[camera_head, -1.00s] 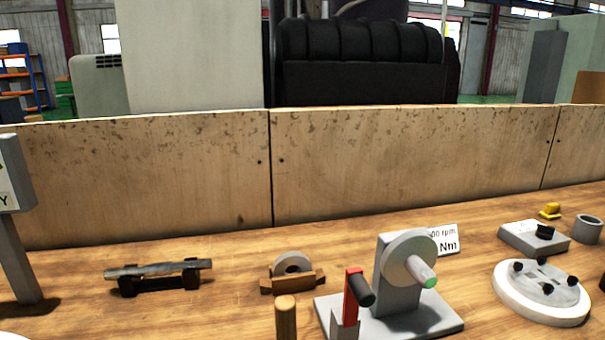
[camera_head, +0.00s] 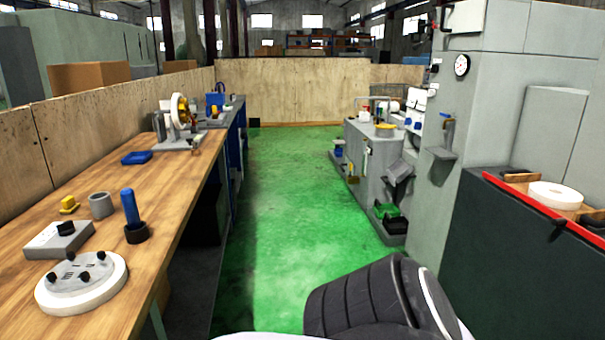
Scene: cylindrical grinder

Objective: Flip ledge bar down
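A long red bar (camera_head: 530,196) runs along the front edge of a ledge on top of a dark cabinet (camera_head: 500,265) at the right. It looks like the ledge bar, but I cannot be sure. It stands along the edge, in front of a white ring-shaped wheel (camera_head: 555,196) and wooden blocks (camera_head: 522,178). A small black fitting (camera_head: 559,229) sits on the bar. The right end of the bar runs out of view. Neither of my grippers is in view.
A green floor aisle (camera_head: 280,190) is clear between the wooden bench (camera_head: 130,215) at left and grey machines at right. A round white fixture (camera_head: 80,285) and a blue-handled tool (camera_head: 131,208) stand on the bench. A grey tall cabinet (camera_head: 480,90) rises behind the ledge.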

